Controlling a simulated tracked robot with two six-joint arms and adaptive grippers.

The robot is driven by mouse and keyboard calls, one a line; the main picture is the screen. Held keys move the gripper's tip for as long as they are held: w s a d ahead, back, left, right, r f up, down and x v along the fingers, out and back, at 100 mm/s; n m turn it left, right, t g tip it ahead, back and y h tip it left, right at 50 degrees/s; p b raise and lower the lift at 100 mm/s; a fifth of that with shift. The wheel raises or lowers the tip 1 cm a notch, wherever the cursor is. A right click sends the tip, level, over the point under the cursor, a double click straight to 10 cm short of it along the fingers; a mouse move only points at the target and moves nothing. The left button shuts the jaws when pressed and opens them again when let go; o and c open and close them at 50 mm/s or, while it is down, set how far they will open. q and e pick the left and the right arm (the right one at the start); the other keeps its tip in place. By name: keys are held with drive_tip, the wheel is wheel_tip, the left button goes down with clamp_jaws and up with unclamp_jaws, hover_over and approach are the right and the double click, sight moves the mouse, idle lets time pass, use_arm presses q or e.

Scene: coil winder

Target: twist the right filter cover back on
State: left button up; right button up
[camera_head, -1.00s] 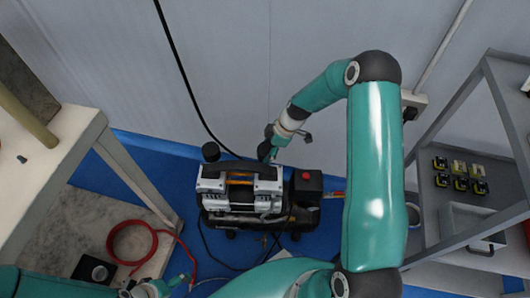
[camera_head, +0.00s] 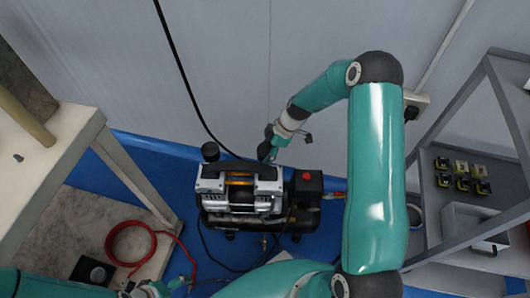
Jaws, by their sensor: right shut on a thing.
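The compressor (camera_head: 241,192) stands on the blue floor near the wall, with a silver and black motor on a black tank. A black left filter cover (camera_head: 210,151) stands upright at its left end. My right gripper (camera_head: 266,152) reaches down from the right to the motor's right end. It is shut on the right filter cover, which is mostly hidden by the gripper. I cannot tell how the cover sits on its seat. My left gripper (camera_head: 178,284) is low at the bottom left, away from the compressor; its fingers are too small to read.
A black box with a red button (camera_head: 306,181) is at the compressor's right end. A black cable (camera_head: 184,78) hangs down the wall behind. A grey shelf (camera_head: 455,225) with several small parts is at right.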

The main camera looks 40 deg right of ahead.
drive_tip(key=shift+o, duration=0.3)
drive_tip(key=shift+s+a+f+b, duration=0.25)
drive_tip(key=shift+s+f+b, duration=0.05)
drive_tip(key=shift+f+b, duration=0.2)
drive_tip(key=shift+o, duration=0.2)
idle(0.3)
drive_tip(key=o, duration=1)
drive_tip(key=shift+w+d, duration=0.1)
drive_tip(key=shift+c, duration=0.2)
drive_tip(key=shift+w+r, duration=0.1)
drive_tip(key=shift+d+r, duration=0.1)
drive_tip(key=shift+d+r, duration=0.1)
drive_tip(key=shift+r, duration=0.15)
drive_tip(key=v, duration=1.1)
